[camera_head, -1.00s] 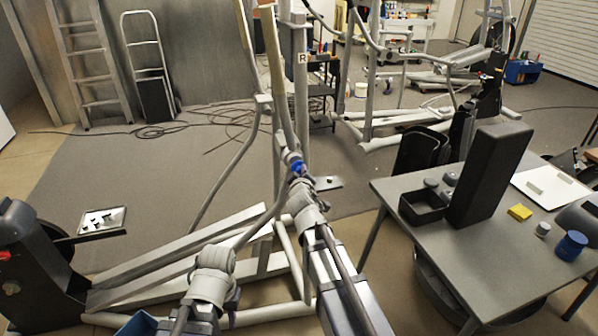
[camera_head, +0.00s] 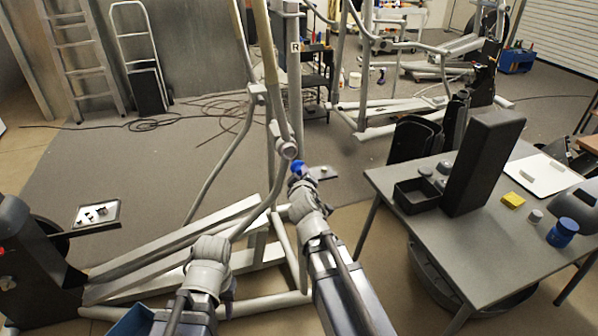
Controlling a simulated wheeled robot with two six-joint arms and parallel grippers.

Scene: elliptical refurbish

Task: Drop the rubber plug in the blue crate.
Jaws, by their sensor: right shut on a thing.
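My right gripper (camera_head: 299,177) is in the middle of the camera_head view, at the end of the arm rising from the bottom. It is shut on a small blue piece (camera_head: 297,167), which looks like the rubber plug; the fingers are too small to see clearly. The round joint end (camera_head: 288,150) of the elliptical machine's lever is just above and left of it. My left gripper (camera_head: 228,288) is low in the view, mostly hidden behind its own wrist. A blue crate (camera_head: 131,322) shows only in part at the bottom left edge, beside my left arm.
The elliptical's rails (camera_head: 180,240) and posts stand around my arms. A grey table (camera_head: 440,260) on the right holds a black tray (camera_head: 417,196), a tall dark block and small items. Another blue container (camera_head: 517,60) is far back right. Cables lie on the floor.

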